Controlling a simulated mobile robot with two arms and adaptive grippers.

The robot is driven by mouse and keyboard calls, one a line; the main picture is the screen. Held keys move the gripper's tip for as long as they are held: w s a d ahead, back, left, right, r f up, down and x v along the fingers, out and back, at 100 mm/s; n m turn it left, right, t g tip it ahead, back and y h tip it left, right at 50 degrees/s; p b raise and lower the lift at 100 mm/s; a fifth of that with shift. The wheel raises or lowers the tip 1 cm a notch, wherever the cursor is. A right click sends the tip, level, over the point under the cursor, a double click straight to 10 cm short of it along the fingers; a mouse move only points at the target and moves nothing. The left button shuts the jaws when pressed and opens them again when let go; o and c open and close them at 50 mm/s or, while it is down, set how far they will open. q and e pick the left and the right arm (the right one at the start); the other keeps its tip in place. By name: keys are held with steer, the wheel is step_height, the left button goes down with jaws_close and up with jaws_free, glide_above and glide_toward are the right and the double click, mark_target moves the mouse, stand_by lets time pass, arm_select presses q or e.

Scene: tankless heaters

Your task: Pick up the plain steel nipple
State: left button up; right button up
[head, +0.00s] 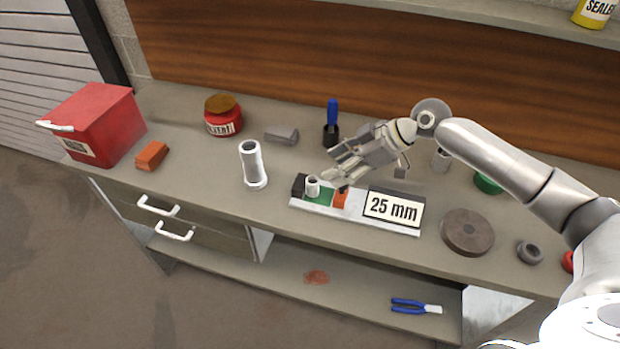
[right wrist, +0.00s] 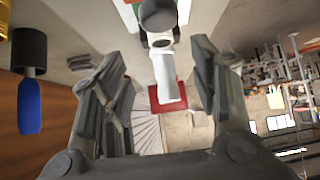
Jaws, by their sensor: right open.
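A short pale metal cylinder, which looks like the plain steel nipple (head: 313,186), stands in the gauge strip (head: 405,229) labelled "25 mm", between a black block (head: 298,185) and an orange block (head: 341,198). My right gripper (head: 333,168) is open and empty just above and behind the strip. In the right wrist view my right gripper (right wrist: 155,85) has its fingers wide apart. A dark rounded piece (right wrist: 157,15) at the top there cannot be surely identified. My left gripper is out of view.
A taller pale tube with a flange (head: 252,165) stands left of the strip. A blue-handled brush (head: 332,115), a grey block (head: 281,135) and a red jar (head: 223,118) are behind. A brown disc (head: 467,232) lies to the right. The bench's front-left is mostly clear.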

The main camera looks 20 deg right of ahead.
mark_target(314, 180)
steer(key=shift+w+a+f, duration=0.15)
steer(key=shift+a+f, duration=0.65)
steer(key=shift+a, duration=0.2)
steer(key=shift+w+a+f+p, duration=0.15)
steer(key=shift+f+p, duration=0.15)
steer(key=shift+p, duration=0.15)
steer(key=p+x, duration=0.1)
steer(key=x, duration=0.3)
steer(key=shift+w+f+p, duration=0.1)
steer(key=shift+f+p, duration=0.1)
steer(key=shift+p, duration=0.15)
steer(key=shift+w+f, duration=0.1)
steer(key=shift+f, duration=0.15)
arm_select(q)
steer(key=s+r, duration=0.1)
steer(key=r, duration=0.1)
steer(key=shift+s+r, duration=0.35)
arm_select(e)
jaws_close()
